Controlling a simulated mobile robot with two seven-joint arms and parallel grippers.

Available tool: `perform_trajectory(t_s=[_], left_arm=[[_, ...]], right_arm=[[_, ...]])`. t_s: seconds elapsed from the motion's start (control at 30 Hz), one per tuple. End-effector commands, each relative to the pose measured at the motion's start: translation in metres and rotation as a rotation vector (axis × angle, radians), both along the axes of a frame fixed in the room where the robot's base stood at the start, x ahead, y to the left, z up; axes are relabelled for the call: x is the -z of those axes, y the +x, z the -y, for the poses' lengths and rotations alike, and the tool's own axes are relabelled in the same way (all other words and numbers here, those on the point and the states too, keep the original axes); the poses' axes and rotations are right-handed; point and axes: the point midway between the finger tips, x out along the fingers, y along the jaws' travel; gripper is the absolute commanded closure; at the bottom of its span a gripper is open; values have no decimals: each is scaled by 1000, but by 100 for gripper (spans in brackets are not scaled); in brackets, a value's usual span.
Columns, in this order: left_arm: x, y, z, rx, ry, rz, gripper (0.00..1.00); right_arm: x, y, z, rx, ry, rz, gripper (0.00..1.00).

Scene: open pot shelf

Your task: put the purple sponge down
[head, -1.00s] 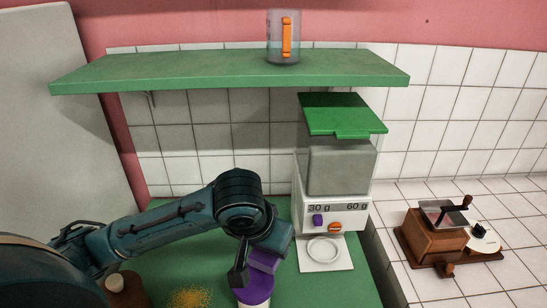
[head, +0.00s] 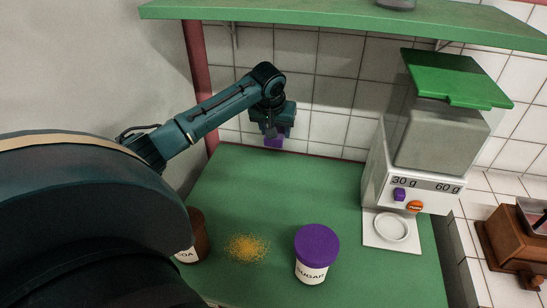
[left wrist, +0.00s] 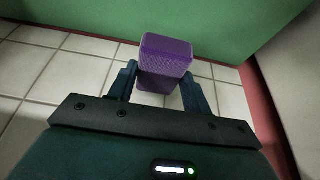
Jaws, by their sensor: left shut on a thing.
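The purple sponge (head: 274,142) is a small block at the back of the green counter (head: 330,185), near the tiled wall. My left gripper (head: 275,130) is above it and shut on it. In the left wrist view the purple sponge (left wrist: 165,60) sits between the two fingers of my left gripper (left wrist: 162,85). Its outer end points at the green surface. I cannot tell whether the sponge touches the counter. My right gripper is not in view.
A sugar jar with a purple lid (head: 316,246), a patch of yellow-brown powder (head: 247,248) and a brown cocoa jar (head: 197,235) are at the front. A dispenser (head: 420,150) stands at the right. A green shelf (head: 330,15) hangs above. The counter's middle is clear.

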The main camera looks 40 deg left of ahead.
Motion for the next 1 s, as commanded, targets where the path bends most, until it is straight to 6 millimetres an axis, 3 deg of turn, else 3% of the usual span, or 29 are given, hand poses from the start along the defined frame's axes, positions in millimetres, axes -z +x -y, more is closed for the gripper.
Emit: perform_trajectory(t_s=[0.3,0.73,1.0], left_arm=[[49,0,-5,-9,-1,-3,76],[96,0,-5,-8,0,-2,76],[101,0,-5,-8,1,1,76]], right_arm=[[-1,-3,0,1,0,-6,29],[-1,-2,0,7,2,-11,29],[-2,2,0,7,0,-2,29]])
